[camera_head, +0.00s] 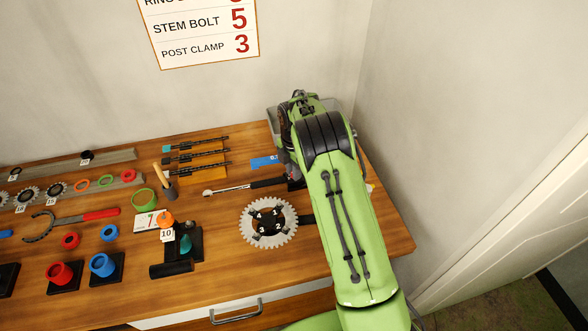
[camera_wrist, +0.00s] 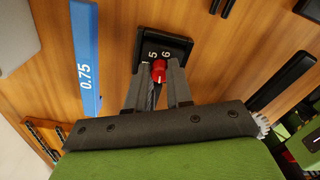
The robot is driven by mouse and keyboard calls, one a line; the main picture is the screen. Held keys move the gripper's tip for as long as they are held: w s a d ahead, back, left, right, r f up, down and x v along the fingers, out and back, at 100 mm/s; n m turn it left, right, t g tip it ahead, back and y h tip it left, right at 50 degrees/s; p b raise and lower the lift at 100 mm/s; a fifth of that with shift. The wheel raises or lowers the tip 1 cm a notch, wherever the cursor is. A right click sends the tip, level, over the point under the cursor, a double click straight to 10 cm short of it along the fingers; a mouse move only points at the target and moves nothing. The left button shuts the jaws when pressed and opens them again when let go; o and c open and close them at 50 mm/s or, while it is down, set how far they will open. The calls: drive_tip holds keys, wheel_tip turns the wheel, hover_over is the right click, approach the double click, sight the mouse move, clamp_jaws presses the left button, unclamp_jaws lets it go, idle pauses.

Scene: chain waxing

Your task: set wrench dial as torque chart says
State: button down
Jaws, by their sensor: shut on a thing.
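The torque chart (camera_head: 205,45) hangs on the wall, cut off by the top of the head view; it reads STEM BOLT 5, POST CLAMP 3, and a RING row partly out of frame. The torque wrench (camera_head: 235,188) lies on the bench, its handle end running behind my arm. In the wrist view the wrench dial is a black block (camera_wrist: 178,42) marked 5 and 6, with a red knob (camera_wrist: 159,65). My gripper (camera_wrist: 160,76) is shut on the red knob. My arm hides the gripper in the head view.
A blue 0.75 gauge (camera_wrist: 86,55) lies left of the dial in the wrist view. A toothed chainring (camera_head: 249,238) lies before the wrench. A green ring (camera_head: 144,198), red cup (camera_head: 60,274) and blue cup (camera_head: 102,265) stand left. A wall closes the right side.

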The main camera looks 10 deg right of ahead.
drive_tip(key=m, duration=0.5)
drive_tip(key=shift+m+b, duration=0.3)
drive_tip(key=m, duration=0.6)
idle(0.4)
drive_tip(key=c, duration=1)
unclamp_jaws()
wheel_tip(320, 180, up, 16)
drive_tip(key=p, duration=0.1)
drive_tip(key=shift+p, duration=0.3)
drive_tip(key=shift+f, duration=0.1)
